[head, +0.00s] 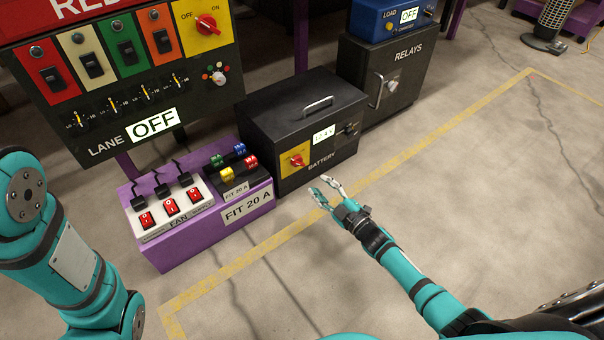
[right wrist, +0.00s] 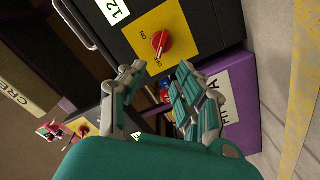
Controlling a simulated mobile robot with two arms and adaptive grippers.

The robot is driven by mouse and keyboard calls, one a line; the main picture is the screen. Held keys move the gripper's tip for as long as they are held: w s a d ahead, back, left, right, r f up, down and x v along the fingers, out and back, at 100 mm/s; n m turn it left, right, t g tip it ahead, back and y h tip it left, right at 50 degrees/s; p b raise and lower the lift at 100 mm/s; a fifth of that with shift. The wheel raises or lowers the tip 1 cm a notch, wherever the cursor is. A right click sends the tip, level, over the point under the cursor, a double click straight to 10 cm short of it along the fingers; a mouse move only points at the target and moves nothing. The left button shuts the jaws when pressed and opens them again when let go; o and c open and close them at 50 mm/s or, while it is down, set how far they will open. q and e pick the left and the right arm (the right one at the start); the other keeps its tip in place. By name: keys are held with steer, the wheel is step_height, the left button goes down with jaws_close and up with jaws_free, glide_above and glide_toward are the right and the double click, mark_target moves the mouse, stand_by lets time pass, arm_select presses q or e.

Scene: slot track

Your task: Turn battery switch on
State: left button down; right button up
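The battery switch (head: 297,161) is a red knob on a yellow plate on the front of the black battery box (head: 300,108). In the right wrist view the red knob (right wrist: 160,41) shows on its yellow plate with ON and OFF marks; its pointer seems to be toward OFF. My right gripper (head: 326,191) is open and empty, in front of the box and a little below and right of the knob, apart from it. In the right wrist view its two fingers (right wrist: 155,95) are spread below the knob. My left gripper is not in view; only my left arm shows.
A purple fuse box (head: 170,245) with red fan switches stands left of the battery. A black relays cabinet (head: 380,85) stands right behind it. The lane panel (head: 125,85) is at upper left. Open floor (head: 470,180) lies right of the yellow line.

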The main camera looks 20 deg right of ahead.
mark_target(299, 164)
steer(key=b+x, duration=0.4)
steer(key=x, duration=0.5)
steer(key=shift+w+a+f+b, duration=0.1)
steer(key=shift+w+b, duration=0.2)
steer(key=shift+b, duration=0.1)
steer(key=shift+c, duration=0.3)
jaws_close()
